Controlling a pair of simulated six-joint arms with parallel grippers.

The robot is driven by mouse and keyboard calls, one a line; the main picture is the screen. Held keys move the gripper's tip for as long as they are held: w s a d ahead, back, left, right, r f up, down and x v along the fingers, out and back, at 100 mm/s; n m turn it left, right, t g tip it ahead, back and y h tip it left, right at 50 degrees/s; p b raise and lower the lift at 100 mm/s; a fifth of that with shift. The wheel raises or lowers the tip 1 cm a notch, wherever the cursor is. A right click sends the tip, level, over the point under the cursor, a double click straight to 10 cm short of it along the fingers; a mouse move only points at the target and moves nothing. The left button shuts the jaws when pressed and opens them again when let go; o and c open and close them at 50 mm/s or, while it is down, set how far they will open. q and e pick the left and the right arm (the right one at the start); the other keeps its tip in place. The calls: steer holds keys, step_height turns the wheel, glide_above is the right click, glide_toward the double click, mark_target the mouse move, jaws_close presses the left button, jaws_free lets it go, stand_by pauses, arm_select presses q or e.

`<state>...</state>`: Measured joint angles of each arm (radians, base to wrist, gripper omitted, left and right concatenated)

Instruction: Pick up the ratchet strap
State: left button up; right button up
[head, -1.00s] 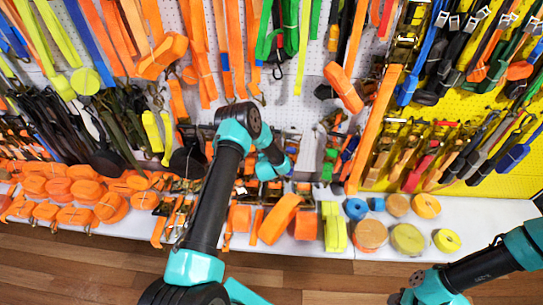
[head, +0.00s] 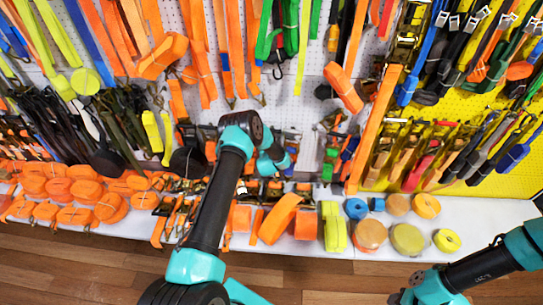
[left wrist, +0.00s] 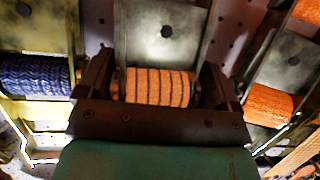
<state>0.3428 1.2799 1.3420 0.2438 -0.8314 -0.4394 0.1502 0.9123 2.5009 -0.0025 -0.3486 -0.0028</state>
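In the left wrist view, a metal ratchet with a roll of dark-striped orange webbing, a ratchet strap (left wrist: 158,87), hangs against the white pegboard. My left gripper (left wrist: 160,85) faces it, with one dark finger on each side of the roll. The fingers are wide apart, and I cannot tell whether they touch it. In the head view my left arm reaches to the lower middle of the wall, where its wrist hides the gripper and that ratchet strap.
A ratchet with blue webbing (left wrist: 35,75) hangs close on the left, and another with orange webbing (left wrist: 268,104) on the right. Below the wall, a white shelf (head: 285,246) holds orange bundles and webbing rolls (head: 407,238). The wooden floor in front is clear.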

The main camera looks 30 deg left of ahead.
arm_select(q)
steer(key=c, duration=1.2)
steer(key=shift+r, duration=0.1)
steer(key=shift+r, duration=0.1)
step_height(320, 180, up, 4)
steer(key=shift+w+f, duration=0.1)
steer(key=shift+f, duration=0.15)
steer(key=s+d+r, duration=0.1)
steer(key=s+d, duration=0.7)
steer(key=s, duration=0.5)
steer(key=shift+s+d, duration=0.2)
steer(key=shift+s, duration=0.2)
steer(key=shift+r, duration=0.1)
